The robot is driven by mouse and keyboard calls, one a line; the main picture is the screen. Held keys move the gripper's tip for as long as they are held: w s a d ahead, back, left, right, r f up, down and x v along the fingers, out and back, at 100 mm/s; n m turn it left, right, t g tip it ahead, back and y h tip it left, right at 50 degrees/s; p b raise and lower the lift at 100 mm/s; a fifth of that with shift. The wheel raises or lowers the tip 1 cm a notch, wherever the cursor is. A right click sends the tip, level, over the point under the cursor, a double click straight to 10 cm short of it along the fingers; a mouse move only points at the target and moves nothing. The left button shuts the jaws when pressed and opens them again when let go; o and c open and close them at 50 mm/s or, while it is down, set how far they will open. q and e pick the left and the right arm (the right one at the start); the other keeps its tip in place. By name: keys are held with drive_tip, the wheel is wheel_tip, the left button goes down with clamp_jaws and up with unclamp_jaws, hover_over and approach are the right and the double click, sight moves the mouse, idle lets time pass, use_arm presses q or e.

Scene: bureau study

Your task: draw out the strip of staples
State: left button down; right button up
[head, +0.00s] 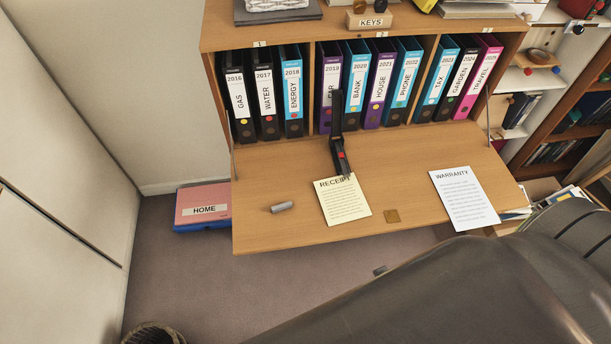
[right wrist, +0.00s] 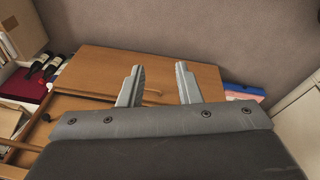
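A black stapler (head: 338,150) stands opened up on the fold-down desk flap (head: 270,180), its top arm raised upright and its base pointing toward the front. A red dot shows on its base. I cannot make out a strip of staples inside it. A small grey piece (head: 282,207) lies on the flap to the left; I cannot tell what it is. My right gripper (right wrist: 158,68) is open and empty in the right wrist view, with the wooden flap (right wrist: 110,65) beyond its fingers. My left gripper is not in view.
A yellow receipt (head: 343,202) lies at the stapler's front end. Labelled binders (head: 355,85) fill the shelf behind. A HOME folder (head: 203,207) lies left of the flap. The flap's left part is mostly clear.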

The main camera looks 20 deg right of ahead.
drive_tip(key=w+a+r+p, duration=0.1)
drive_tip(key=w+r, duration=0.1)
drive_tip(key=r, duration=0.5)
drive_tip(key=w+r+p, duration=0.1)
drive_tip(key=w+r, duration=0.1)
drive_tip(key=r, duration=0.5)
wheel_tip(320, 180, up, 8)
drive_tip(key=n+g+y+p, duration=0.2)
drive_tip(key=n+y, duration=0.2)
drive_tip(key=n, duration=1.4)
hover_over(282, 205)
drive_tip(key=d, duration=0.3)
drive_tip(key=b+x, duration=0.6)
drive_tip(key=b, duration=0.1)
drive_tip(key=shift+s+a+f, duration=0.2)
drive_tip(key=shift+a+f, duration=0.15)
drive_tip(key=shift+f, duration=0.15)
drive_tip(key=shift+b+x, duration=0.3)
drive_tip(key=shift+x, duration=0.65)
drive_tip(key=shift+c, duration=0.4)
clamp_jaws()
